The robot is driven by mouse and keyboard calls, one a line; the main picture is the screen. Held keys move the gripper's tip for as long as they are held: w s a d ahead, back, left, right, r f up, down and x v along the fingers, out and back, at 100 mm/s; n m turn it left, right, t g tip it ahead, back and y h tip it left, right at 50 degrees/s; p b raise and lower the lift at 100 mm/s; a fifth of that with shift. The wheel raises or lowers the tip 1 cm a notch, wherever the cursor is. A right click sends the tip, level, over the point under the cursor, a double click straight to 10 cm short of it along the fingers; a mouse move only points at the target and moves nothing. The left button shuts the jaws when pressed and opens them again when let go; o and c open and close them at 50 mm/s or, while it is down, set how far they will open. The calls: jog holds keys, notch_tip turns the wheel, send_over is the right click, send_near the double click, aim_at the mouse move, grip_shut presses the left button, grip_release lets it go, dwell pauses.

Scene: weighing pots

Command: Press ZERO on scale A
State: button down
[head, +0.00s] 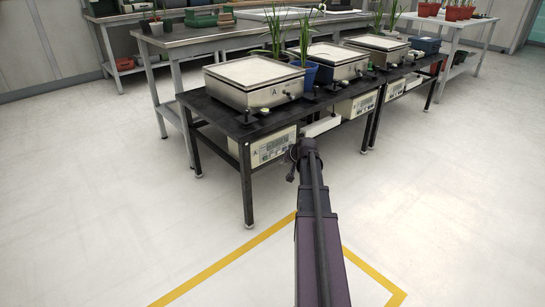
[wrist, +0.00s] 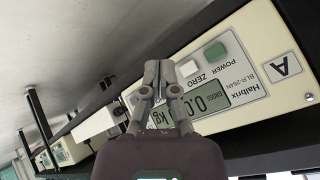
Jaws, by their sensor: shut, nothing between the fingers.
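Scale A's platform (head: 256,76) stands at the near left end of a black table. Its cream indicator box (head: 270,146) hangs under the tabletop, partly hidden by my arm. In the wrist view, the indicator panel (wrist: 268,70) is marked A and appears tilted and upside down. It has a grey display (wrist: 207,103), a green POWER button (wrist: 215,52) and a pale ZERO button (wrist: 188,68). My gripper (wrist: 158,68) is shut and empty, its fingertips close beside the ZERO button in the picture. I cannot tell whether they touch the panel.
The black tabletop edge (wrist: 170,42) runs close to the panel. A blue plant pot (head: 307,75) stands beside scale A. More scales and indicators (head: 360,103) continue to the right. Table legs (head: 247,190) stand near my arm. The floor in front is clear.

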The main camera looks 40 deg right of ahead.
jog(key=shift+s, duration=0.9)
jog(key=shift+d, duration=0.1)
jog(key=s+a+r+n+g+y+p, duration=0.1)
jog(key=s+a+r+n+g+p, duration=0.3)
jog(key=a, duration=0.7)
jog(key=a+r+p, duration=0.3)
jog(key=a+p, duration=0.3)
jog(key=a, duration=0.6)
jog(key=s+a+r+n+g+y+p, duration=0.1)
jog(key=s+a+r+n+g+p, duration=0.3)
jog(key=a, duration=0.7)
jog(key=s+a+r+h+p, duration=0.2)
jog(key=s+a+r+p, duration=0.5)
jog(key=a, duration=0.3)
notch_tip(320, 180, up, 36)
jog(key=p, duration=3.8)
jog(key=shift+w+g, duration=0.15)
jog(key=shift+g, duration=0.25)
jog(key=shift+d+f, duration=0.1)
